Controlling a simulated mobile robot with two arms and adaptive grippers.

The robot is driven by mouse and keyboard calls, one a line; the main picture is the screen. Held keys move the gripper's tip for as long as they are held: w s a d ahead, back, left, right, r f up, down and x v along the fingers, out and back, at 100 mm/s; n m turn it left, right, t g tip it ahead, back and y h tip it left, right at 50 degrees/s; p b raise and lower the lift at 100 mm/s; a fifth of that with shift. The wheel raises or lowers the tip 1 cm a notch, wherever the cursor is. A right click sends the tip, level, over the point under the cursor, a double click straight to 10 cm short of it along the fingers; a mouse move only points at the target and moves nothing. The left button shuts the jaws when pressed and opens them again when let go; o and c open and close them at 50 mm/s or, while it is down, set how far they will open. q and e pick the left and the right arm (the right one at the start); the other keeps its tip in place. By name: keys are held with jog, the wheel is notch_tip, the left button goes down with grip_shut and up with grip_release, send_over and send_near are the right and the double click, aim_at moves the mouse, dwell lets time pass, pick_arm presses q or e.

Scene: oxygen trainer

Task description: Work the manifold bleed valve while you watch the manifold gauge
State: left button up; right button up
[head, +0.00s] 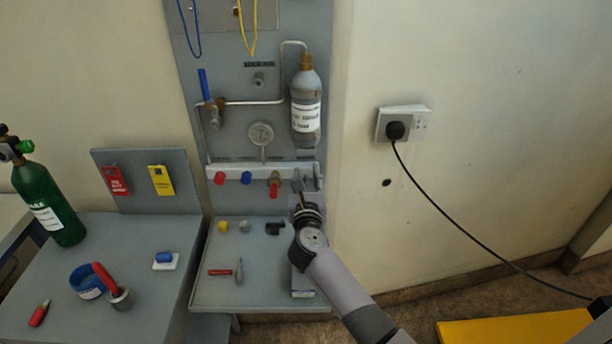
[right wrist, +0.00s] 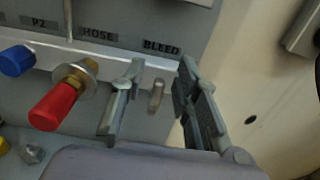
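The manifold bleed valve (right wrist: 156,95) is a small metal stem below the BLEED label in the right wrist view. My right gripper (right wrist: 158,105) is open, with one finger on each side of the stem; I cannot tell whether either touches it. In the head view my right gripper (head: 303,192) is at the right end of the manifold bar and hides the valve. The manifold gauge (head: 261,134) is a round dial on the panel above the bar; its reading is too small to tell. My left gripper is not in view.
A red-capped hose fitting (right wrist: 58,98) is close to the left finger, with a blue knob (right wrist: 16,61) beyond it. A grey cylinder (head: 306,105) hangs above the bar. The shelf (head: 212,293) below holds several small parts. A black cable (head: 440,211) hangs at the right.

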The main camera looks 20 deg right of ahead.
jog(key=shift+w, duration=0.1)
jog(key=shift+c, duration=0.3)
grip_shut()
